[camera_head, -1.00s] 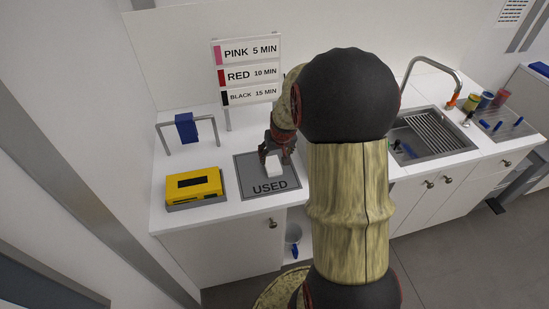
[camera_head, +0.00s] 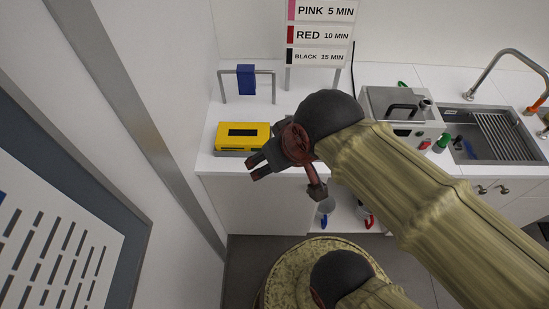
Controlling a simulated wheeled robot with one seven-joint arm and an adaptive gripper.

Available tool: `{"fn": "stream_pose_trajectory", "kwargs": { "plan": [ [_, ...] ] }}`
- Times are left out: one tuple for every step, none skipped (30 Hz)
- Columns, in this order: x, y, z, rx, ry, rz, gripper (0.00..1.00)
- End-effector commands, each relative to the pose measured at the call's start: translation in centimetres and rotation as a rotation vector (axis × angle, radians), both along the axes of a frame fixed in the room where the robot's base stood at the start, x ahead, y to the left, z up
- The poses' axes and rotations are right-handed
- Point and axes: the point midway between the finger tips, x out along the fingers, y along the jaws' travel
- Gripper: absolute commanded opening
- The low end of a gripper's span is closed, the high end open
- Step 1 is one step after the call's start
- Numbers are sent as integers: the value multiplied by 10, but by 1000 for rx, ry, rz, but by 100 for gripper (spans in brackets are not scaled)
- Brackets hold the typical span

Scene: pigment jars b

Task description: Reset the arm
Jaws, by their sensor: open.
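My gripper (camera_head: 286,176) is in the head view, in front of the counter's front edge and just right of the yellow device. Its fingers are spread apart and I see nothing between them. My arm reaches in from the lower right, bent, and covers the part of the counter behind it. The mat marked USED and the white block are not visible now.
A yellow device (camera_head: 243,136) sits on the counter (camera_head: 210,163), with a blue cloth (camera_head: 246,80) on a rail (camera_head: 273,88) behind. A sign (camera_head: 320,35) stands at the back. A grey metal box (camera_head: 395,108) and a sink (camera_head: 495,137) are right. A wall is close left.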

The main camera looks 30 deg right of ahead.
Motion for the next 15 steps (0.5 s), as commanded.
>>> {"fn": "stream_pose_trajectory", "kwargs": {
  "plan": [
    [-3,2,0,0,-2,6,63],
    [-4,2,0,0,-1,7,63],
    [-5,2,0,-1,-1,8,63],
    [-5,2,0,0,-1,7,63],
    [-4,2,0,0,0,7,63],
    [-4,2,0,0,0,7,63],
    [-4,2,0,0,-1,6,63],
    [-4,2,0,0,-1,6,63],
    [-4,2,0,0,-1,6,63],
    [-4,2,-1,0,-1,6,63],
    [-4,2,-2,0,-1,6,63],
    [-4,2,-5,0,-1,6,63],
    [-4,2,-8,0,-1,6,63],
    [-4,2,-12,0,-1,6,63],
    [-4,2,-18,0,-1,6,63]
  ]
}}
